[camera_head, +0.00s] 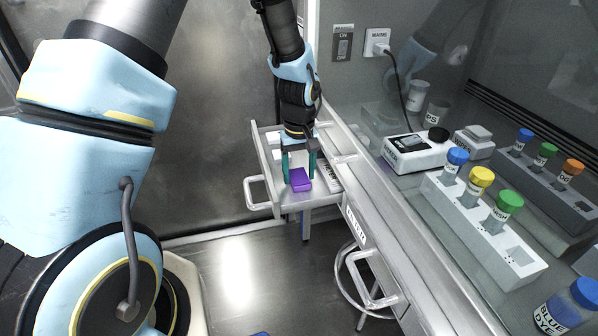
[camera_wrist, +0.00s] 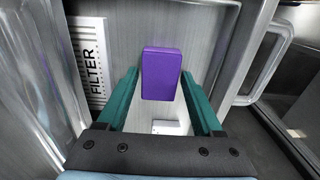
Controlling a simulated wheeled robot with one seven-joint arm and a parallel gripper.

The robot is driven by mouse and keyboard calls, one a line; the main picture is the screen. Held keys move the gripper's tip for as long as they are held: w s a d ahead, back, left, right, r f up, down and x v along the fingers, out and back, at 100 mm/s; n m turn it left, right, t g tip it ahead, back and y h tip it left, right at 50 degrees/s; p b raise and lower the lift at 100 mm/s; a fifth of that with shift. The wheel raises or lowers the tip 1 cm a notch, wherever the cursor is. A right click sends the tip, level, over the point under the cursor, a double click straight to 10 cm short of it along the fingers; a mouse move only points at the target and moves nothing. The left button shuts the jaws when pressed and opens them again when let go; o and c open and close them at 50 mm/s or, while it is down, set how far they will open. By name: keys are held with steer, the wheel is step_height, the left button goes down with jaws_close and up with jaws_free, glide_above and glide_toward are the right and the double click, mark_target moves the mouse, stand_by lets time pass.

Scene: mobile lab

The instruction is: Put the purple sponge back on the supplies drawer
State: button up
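The purple sponge (camera_head: 300,180) is a small block inside the open drawer (camera_head: 260,160), near its front end. My gripper (camera_head: 299,172) points down into the drawer, with its two teal fingers apart on either side of the sponge. In the wrist view, the sponge (camera_wrist: 162,74) shows between the fingertips of my gripper (camera_wrist: 160,74), with a narrow gap visible beside it. The fingers look open and not closed on it. Whether the sponge's underside touches the drawer floor is hard to tell.
A white box marked FILTER (camera_wrist: 90,62) lies in the drawer beside the sponge. A drawer handle (camera_head: 258,192) sticks out at the front. The counter to the right holds a bottle rack (camera_head: 485,230) and a white device (camera_head: 415,150).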

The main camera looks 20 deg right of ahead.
mark_target(299, 176)
step_height(299, 176, up, 12)
steer(key=b, duration=0.1)
steer(key=shift+b, duration=0.35)
steer(key=s+a, duration=0.1)
steer(key=a, duration=1.4)
steer(key=s+a+r+t, duration=0.1)
steer(key=s+a, duration=0.1)
steer(key=a, duration=1.3)
steer(key=shift+a+r+t, duration=0.15)
steer(key=shift+r+t, duration=0.1)
steer(key=shift+t, duration=0.05)
